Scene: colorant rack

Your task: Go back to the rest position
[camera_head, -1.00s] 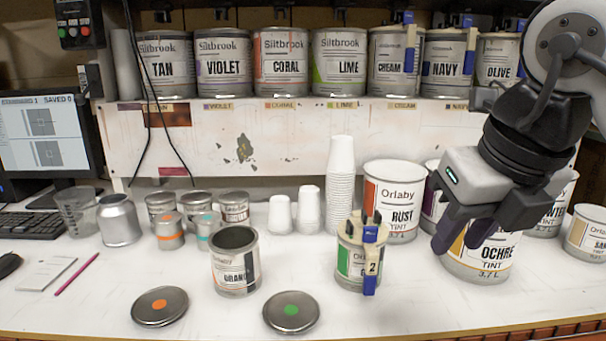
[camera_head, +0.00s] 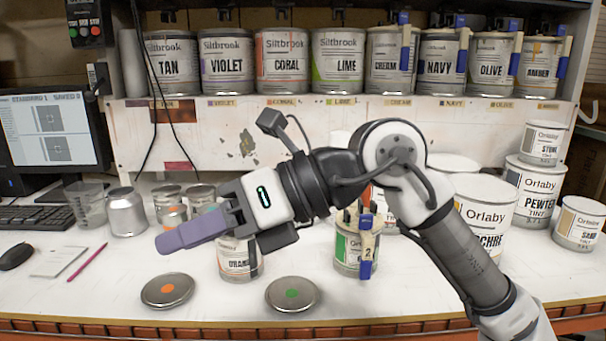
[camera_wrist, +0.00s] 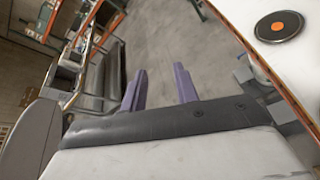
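My gripper (camera_head: 180,238) reaches across the middle of the head view, pointing left, above the counter and in front of the small tins. In the wrist view my gripper (camera_wrist: 160,88) shows two purple fingers spread apart with only floor between them, so it is open and empty. My arm bends through the centre and runs down to the lower right. The green-labelled tin (camera_head: 347,248) with a brush and a clip stands right of the gripper.
Two lids lie at the counter's front, one with an orange dot (camera_head: 167,290) and one with a green dot (camera_head: 292,294). Large tins, including Ochre (camera_head: 485,205) and Pewter (camera_head: 535,188), stand at the right. A monitor (camera_head: 50,130) and keyboard are at the left. Siltbrook tins (camera_head: 283,62) line the shelf.

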